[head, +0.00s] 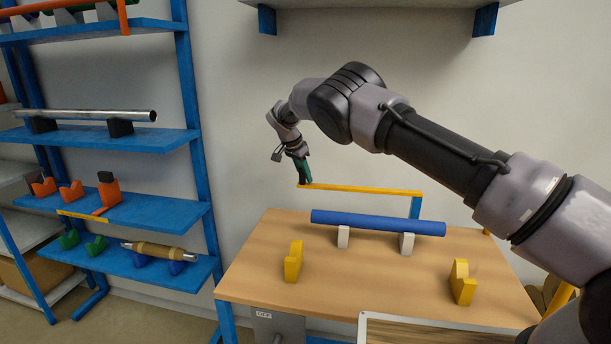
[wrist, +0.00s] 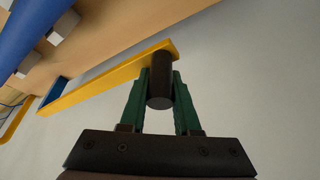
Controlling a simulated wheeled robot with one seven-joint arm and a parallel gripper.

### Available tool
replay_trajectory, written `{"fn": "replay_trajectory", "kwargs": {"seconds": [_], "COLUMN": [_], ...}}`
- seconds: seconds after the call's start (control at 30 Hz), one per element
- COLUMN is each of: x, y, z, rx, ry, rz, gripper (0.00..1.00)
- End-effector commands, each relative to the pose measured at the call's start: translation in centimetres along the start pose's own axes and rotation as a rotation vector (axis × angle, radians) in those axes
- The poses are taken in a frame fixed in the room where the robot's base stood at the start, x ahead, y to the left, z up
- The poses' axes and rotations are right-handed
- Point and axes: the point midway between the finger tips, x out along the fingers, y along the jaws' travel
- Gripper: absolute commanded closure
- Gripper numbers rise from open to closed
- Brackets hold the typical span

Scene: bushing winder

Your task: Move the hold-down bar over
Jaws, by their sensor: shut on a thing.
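The hold-down bar (head: 362,189) is a long yellow bar at the back of the wooden bench. Its right end meets a blue upright post (head: 416,207), and it runs left from there, roughly level. My gripper (head: 303,172), with green fingers, is at the bar's left end. In the wrist view the yellow bar (wrist: 105,80) runs to the upper right, and a dark round knob (wrist: 160,80) stands at its end. My gripper (wrist: 160,95) is shut on this knob, with one finger on each side.
A blue roller (head: 378,222) lies on two white blocks in front of the bar. Two yellow notched supports (head: 293,262) (head: 462,282) stand on the bench (head: 370,285). A blue shelf rack (head: 120,140) with parts stands at left. A wall is behind the bench.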

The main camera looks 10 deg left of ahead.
Motion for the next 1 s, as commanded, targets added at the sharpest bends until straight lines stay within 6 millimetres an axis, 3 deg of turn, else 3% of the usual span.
{"fn": "replay_trajectory", "kwargs": {"seconds": [0.07, 0.1, 0.13, 0.17, 0.57, 1.0], "x": [0.2, 0.2, 0.2, 0.2, -0.7, -8.8], "y": [0.2, 0.2, 0.2, 0.2, 0.1, 0.0], "z": [-0.3, -0.3, -0.3, -0.3, -0.2, -0.2], "rx": [0.002, 0.002, 0.002, 0.002, 0.002, 0.001], "ry": [0.004, 0.004, 0.004, 0.003, 0.002, 0.003], "rz": [0.004, 0.005, 0.005, 0.005, 0.001, 0.000], "gripper": [1.00, 0.54, 0.43, 0.40, 0.40, 0.40]}}
